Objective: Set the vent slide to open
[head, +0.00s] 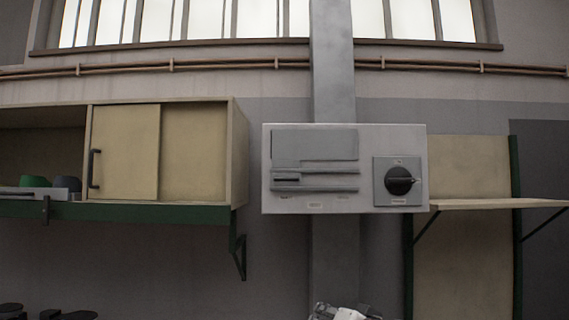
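A pale grey panel (390,140) is fixed to the column on the wall, in the middle of the head view. What looks like the vent slide (315,181) is a grey horizontal strip in rails on the panel's left half. A dark slot or grip (287,180) sits near its left end. A flat grey plate (315,145) is above it. Small markings below it are too small to read. Only a white and dark part of my arm shows at the bottom edge, below the panel. No gripper fingers can be made out, and nothing of mine touches the panel.
A black rotary knob (399,181) is on the panel's right half. A cabinet with a sliding door (125,152) stands close on the left, on a green shelf frame (150,213). A wooden shelf (485,204) is on the right.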

